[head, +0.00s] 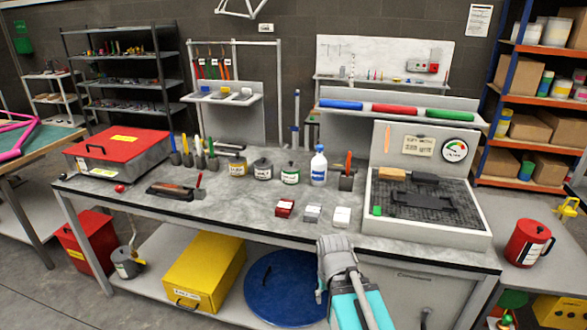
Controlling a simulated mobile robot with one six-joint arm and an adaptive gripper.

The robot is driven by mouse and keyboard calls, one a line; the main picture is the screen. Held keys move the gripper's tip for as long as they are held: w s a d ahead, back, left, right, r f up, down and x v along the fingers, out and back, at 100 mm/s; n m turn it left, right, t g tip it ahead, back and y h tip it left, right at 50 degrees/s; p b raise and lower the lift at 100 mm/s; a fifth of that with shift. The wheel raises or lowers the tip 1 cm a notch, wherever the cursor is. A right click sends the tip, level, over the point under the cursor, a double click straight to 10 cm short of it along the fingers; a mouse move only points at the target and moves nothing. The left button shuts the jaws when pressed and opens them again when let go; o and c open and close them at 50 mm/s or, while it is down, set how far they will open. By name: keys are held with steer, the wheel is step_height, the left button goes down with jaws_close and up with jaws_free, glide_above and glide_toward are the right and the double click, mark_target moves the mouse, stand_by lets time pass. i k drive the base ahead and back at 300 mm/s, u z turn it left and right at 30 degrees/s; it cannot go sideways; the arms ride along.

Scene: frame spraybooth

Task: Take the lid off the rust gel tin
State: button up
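Three small lidded tins stand in a row at the back middle of the grey workbench (235,204): one with a yellow label (238,167), one with a pale label (263,170) and one with a green-and-white label (290,174). The label print is too small to tell which is the rust gel tin. All three look upright with their tops on. Part of my grey and teal arm shows at the front edge of the bench, well in front of the tins. My gripper's fingers do not show.
A white-and-blue bottle (319,168) stands just right of the tins. Red (285,208), grey (312,214) and white (342,217) blocks lie in front. A framed tray (459,221) is at right, a red case (117,147) at left. The bench's front middle is fairly clear.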

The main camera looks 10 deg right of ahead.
mark_target(291, 166)
steer(key=u, duration=0.1)
steer(key=i, duration=1)
steer(key=z, duration=0.1)
